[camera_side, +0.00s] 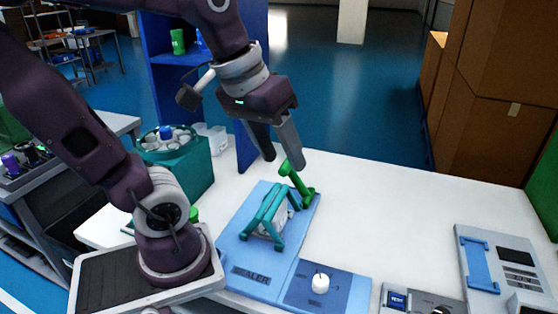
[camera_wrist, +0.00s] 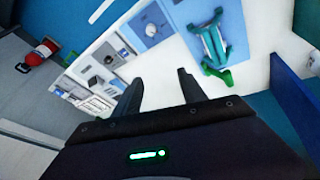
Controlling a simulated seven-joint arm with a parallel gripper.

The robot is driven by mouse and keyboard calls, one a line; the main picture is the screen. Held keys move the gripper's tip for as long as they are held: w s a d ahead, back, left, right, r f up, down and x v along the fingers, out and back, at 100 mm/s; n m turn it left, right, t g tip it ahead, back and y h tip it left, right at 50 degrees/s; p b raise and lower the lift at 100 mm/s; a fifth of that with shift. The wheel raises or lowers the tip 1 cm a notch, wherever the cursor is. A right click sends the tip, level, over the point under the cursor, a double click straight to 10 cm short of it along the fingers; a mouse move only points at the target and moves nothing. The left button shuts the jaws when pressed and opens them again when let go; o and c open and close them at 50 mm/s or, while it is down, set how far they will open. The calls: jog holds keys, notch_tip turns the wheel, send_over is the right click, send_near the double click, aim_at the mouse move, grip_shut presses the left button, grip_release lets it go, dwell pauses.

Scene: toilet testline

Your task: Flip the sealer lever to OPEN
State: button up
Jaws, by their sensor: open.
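The sealer (camera_side: 245,250) is a light-blue base with a teal frame on the white table; it also shows at the top of the wrist view (camera_wrist: 232,20). Its green lever (camera_side: 301,186) stands tilted at the far right side of the teal frame, its upper end leaning left. The lever appears in the wrist view (camera_wrist: 217,72) to the right of my fingers, not between them. My gripper (camera_side: 283,162) is open and empty, pointing down above the lever. One fingertip overlaps the lever's top in the side view; I cannot tell whether they touch.
A white knob (camera_side: 320,283) sits on the darker blue panel at the sealer's front. A teal box with a round holder (camera_side: 180,165) stands left, and a blue shelf (camera_side: 250,110) behind. Panels with a screen are at front right. The table right of the sealer is clear.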

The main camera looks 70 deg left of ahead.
jog(key=w+a+n, duration=0.2)
jog(key=a, duration=0.1)
jog(key=w+a+n+g, duration=0.1)
jog(key=w+a+n, duration=0.2)
jog(key=w+a+f+n, duration=0.1)
jog(key=w+a+n, duration=0.1)
jog(key=a, duration=0.1)
jog(key=shift+w+f+n+h, duration=0.1)
jog(key=shift+w+n+h, duration=0.2)
jog(key=shift+w+h, duration=0.1)
jog(key=c, duration=0.7)
jog(key=a+n, duration=0.1)
jog(key=a, duration=0.1)
jog(key=w+a+f+n, duration=0.1)
jog(key=a, duration=0.1)
jog(key=w+a+f+n, duration=0.1)
jog(key=a, duration=0.1)
jog(key=shift+w+a+n+g, duration=0.1)
jog(key=shift+a+n+g, duration=0.05)
jog(key=shift+n+g, duration=0.25)
grip_shut()
jog(key=s+a+f+n, duration=0.1)
jog(key=a+f+n, duration=0.4)
jog(key=a, duration=0.4)
jog(key=s+a+f+n+h, duration=0.1)
jog(key=a+f+n, duration=0.4)
jog(key=a, duration=0.5)
jog(key=shift+f+n, duration=0.3)
jog(key=shift+f, duration=0.35)
jog(key=shift+d, duration=0.1)
